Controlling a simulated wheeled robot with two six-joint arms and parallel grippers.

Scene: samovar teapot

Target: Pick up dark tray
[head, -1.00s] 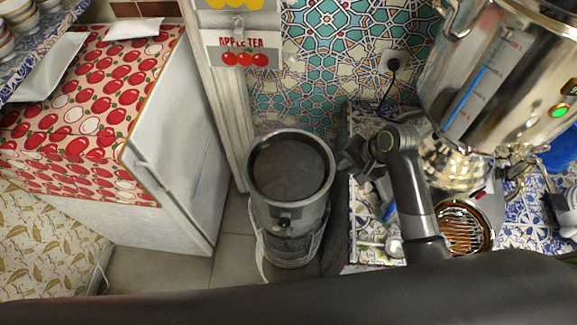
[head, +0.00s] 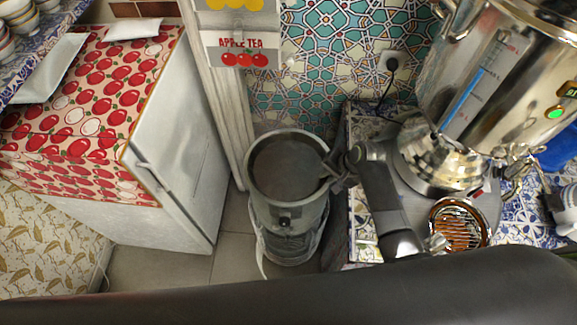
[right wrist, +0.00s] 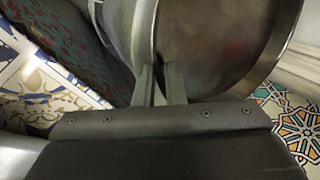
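The dark round tray (head: 283,168) sits in the top of a grey cylindrical bin (head: 287,217) in the middle of the head view. It also fills much of the upper right wrist view (right wrist: 215,50). My right gripper (head: 328,170) is at the tray's right edge. In the right wrist view its two fingers (right wrist: 160,80) are a narrow gap apart, one on each side of the rim. It looks open; I cannot tell whether the fingers touch the rim. My left gripper is not in view.
A metal samovar (head: 492,80) stands on the tiled counter at the right, with a copper-coloured grate (head: 460,226) at its base. A white cabinet with a cherry-patterned cover (head: 85,100) stands at the left. Tiled wall is behind the bin. Grey floor (head: 165,268) shows at the lower left.

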